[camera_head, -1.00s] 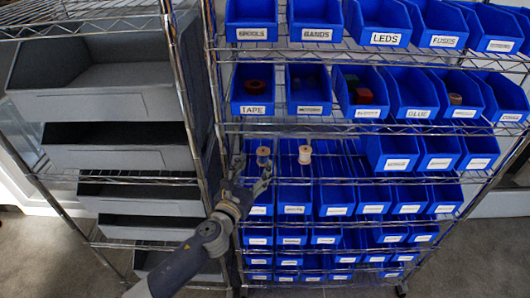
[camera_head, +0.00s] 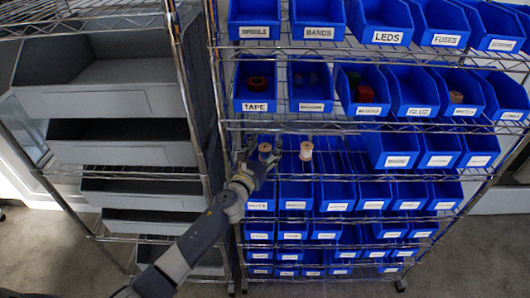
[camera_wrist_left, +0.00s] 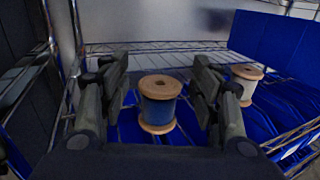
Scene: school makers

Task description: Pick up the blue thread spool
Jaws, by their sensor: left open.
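The blue thread spool (camera_wrist_left: 159,106), with wooden ends, stands upright between the open fingers of my left gripper (camera_wrist_left: 160,88) in the left wrist view. There are gaps on both sides, and no contact shows. In the head view the spool (camera_head: 265,151) stands at the shelf level below the TAPE bin, and my left gripper (camera_head: 262,160) reaches it from the front, partly covering it. My right gripper is in no view.
A pale thread spool (camera_head: 306,150) stands just right of the blue one; it also shows in the left wrist view (camera_wrist_left: 246,82). Blue bins (camera_head: 255,104) fill the wire rack above and below. Grey bins (camera_head: 125,155) stand on the rack at left. A metal post runs close to my left arm.

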